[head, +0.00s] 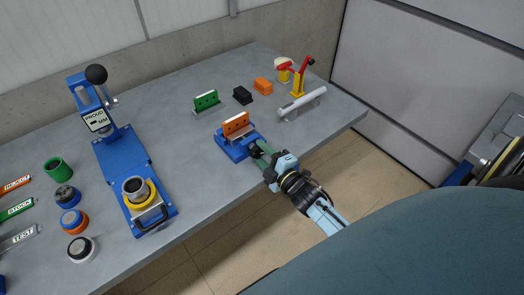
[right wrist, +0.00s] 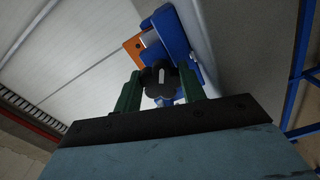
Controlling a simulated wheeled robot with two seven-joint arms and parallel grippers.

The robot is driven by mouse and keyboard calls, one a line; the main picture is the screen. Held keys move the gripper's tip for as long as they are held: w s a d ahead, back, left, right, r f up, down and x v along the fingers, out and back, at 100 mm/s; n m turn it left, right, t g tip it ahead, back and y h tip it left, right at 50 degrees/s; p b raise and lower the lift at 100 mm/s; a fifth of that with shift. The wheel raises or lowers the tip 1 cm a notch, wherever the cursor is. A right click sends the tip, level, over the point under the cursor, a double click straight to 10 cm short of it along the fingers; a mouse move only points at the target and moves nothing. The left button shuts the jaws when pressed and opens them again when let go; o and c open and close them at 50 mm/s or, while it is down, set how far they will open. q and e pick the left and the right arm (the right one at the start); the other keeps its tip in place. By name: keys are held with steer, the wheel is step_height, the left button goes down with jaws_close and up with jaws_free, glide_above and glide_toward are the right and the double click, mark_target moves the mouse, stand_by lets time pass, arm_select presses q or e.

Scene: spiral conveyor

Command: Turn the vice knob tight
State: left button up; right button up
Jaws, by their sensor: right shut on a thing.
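The blue vice (head: 234,148) stands near the front edge of the grey table, with an orange block (head: 236,124) in its jaws. In the right wrist view the blue vice (right wrist: 170,32) and the orange block (right wrist: 133,48) show behind the knob. The black lobed vice knob (right wrist: 160,76) sits between the green fingers of my right gripper (right wrist: 160,92), which is shut on it. In the head view my right gripper (head: 259,151) reaches the vice from the front right, and its fingers partly hide the knob. My left gripper is not in view.
Behind the vice are a green block on a stand (head: 206,101), a black block (head: 242,95) and an orange piece (head: 263,85). A grey cylinder (head: 302,103) lies to the right. A blue press (head: 122,165) stands left. The table between press and vice is clear.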

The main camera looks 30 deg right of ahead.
steer(key=m+p, duration=0.1)
steer(key=m, duration=0.2)
steer(key=shift+m, duration=0.4)
steer(key=m, duration=0.3)
steer(key=shift+f+m+p, duration=0.1)
steer(key=shift+m+p, duration=0.2)
steer(key=shift+p, duration=0.05)
steer(key=m, duration=0.3)
steer(key=shift+a+m+p, duration=0.15)
steer(key=shift+m+p, duration=0.15)
steer(key=shift+m, duration=0.1)
steer(key=m, duration=0.3)
steer(key=shift+a+m, duration=0.1)
steer(key=shift+m, duration=0.2)
steer(key=m, duration=0.6)
steer(key=shift+a, duration=0.15)
steer(key=m, duration=0.6)
steer(key=shift+a+m+b, duration=0.1)
steer(key=shift+m+b, duration=0.2)
steer(key=o, duration=1)
steer(key=shift+c, duration=0.2)
